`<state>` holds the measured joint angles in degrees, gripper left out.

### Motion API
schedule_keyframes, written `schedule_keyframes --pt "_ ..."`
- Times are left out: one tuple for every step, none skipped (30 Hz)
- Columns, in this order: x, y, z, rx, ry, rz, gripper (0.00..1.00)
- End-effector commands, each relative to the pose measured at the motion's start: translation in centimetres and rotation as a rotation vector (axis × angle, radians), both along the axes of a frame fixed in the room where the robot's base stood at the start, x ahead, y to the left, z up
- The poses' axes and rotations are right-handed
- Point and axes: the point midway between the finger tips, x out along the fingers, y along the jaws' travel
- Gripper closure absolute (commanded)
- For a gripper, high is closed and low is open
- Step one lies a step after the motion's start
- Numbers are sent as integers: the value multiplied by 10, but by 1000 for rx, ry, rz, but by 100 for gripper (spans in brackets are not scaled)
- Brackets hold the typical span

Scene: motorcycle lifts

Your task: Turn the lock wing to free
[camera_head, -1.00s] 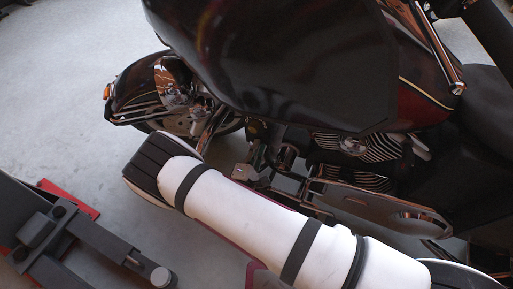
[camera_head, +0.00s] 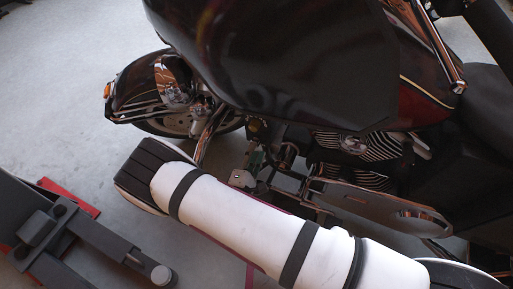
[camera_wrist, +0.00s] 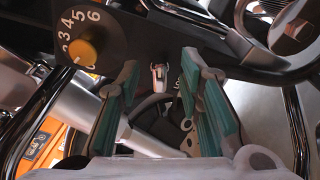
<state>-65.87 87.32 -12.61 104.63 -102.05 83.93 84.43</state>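My gripper (camera_wrist: 162,103) is open in the wrist view, with its two teal-padded fingers apart and nothing between the pads that I can see held. Beyond the fingertips, in the gap, is a small bright metal piece (camera_wrist: 158,75) that may be the lock wing; I cannot tell for sure, nor which way it is turned. It looks apart from both fingers. In the head view my white arm reaches across the lower middle, and the fingers cannot be made out clearly.
A dark dial with white numbers and an orange knob (camera_wrist: 86,50) is at the upper left of the wrist view. A motorcycle (camera_head: 270,60) fills the upper head view. A dark steel lift frame (camera_head: 90,232) with a red plate lies at lower left; grey floor is clear between.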

Motion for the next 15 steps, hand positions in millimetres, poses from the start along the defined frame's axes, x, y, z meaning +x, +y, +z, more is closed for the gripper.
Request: schedule_keyframes --pt "-11 4 -1 0 2 2 67" --pt "-17 5 -2 0 2 3 67" --pt "-26 7 -2 -1 2 4 67" --pt "-31 9 -3 0 1 4 67" --pt "-37 11 -3 0 1 4 67" --pt "-45 12 -4 0 2 3 67" --pt "-51 14 -4 0 2 3 67" --pt "-56 15 -5 0 1 4 67" --pt "-63 17 -5 0 1 3 67" --pt "-67 18 -5 -1 1 3 67" --pt "-71 18 -6 -1 2 2 67" --pt "-76 20 -6 -1 2 2 67" --pt "-79 21 -6 -1 2 2 67" --pt "-82 21 -7 -1 2 2 67" --pt "-85 22 -7 -1 2 1 67"
